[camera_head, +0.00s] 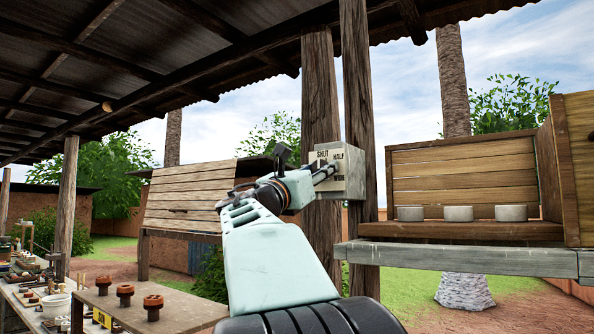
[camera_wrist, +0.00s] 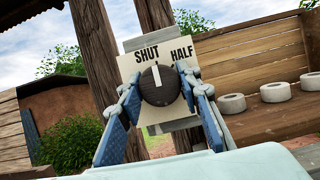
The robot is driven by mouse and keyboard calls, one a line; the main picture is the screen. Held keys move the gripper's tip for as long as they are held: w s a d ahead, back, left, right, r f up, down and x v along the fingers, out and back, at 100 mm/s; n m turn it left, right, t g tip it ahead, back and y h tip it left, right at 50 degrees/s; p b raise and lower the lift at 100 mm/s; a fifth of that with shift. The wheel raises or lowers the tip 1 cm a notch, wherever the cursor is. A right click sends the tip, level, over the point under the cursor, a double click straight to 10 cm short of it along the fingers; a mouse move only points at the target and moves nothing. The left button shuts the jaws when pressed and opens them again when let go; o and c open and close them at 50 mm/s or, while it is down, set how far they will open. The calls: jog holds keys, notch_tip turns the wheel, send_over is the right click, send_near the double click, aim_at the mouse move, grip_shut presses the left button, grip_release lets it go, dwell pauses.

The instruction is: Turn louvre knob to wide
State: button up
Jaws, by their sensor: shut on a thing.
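The louvre knob (camera_wrist: 160,86) is a dark round dial with a white pointer line. It sits on a pale plate (camera_wrist: 131,66) on a box (camera_head: 354,174) fixed to a wooden post. The plate reads SHUT at the top, HALF to the right and, in the head view, WIDE lower down. In the wrist view the pointer points up, toward SHUT, and WIDE is hidden. My gripper (camera_wrist: 160,92) is shut on the knob, one blue finger on each side; it also shows in the head view (camera_head: 325,172), where it mostly hides the knob.
A wooden post (camera_head: 320,90) stands right behind the box. A shelf (camera_head: 460,230) with several pale round blocks (camera_head: 458,213) is to the right. A slatted wooden panel (camera_head: 190,195) is at the left. A bench (camera_head: 185,305) with reddish knobbed pieces (camera_head: 153,306) is low at the left.

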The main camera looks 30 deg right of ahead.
jog(key=shift+m, duration=0.3)
jog(key=m+g, duration=0.1)
jog(key=m, duration=0.1)
jog(key=m+g, duration=0.2)
jog(key=m, duration=0.1)
jog(key=shift+h, duration=0.4)
jog(key=m+g+p, duration=0.1)
jog(key=m, duration=0.2)
jog(key=m+g+p, duration=0.1)
jog(key=m+g, duration=0.1)
jog(key=m, duration=0.1)
jog(key=shift+r+m+y, duration=0.15)
jog(key=shift+m+y, duration=0.15)
jog(key=m+g+y+p, duration=0.1)
jog(key=m+p, duration=0.1)
jog(key=m, duration=0.1)
jog(key=m+g+p, duration=0.1)
jog(key=m+p, duration=0.1)
jog(key=m, duration=0.2)
jog(key=shift+y, duration=0.4)
jog(key=shift+m+y+p, duration=0.6)
jog(key=shift+m+p, duration=0.55)
jog(key=shift+m, duration=0.35)
jog(key=shift+f, duration=0.2)
jog(key=o, duration=1.1)
jog(key=shift+o, duration=0.2)
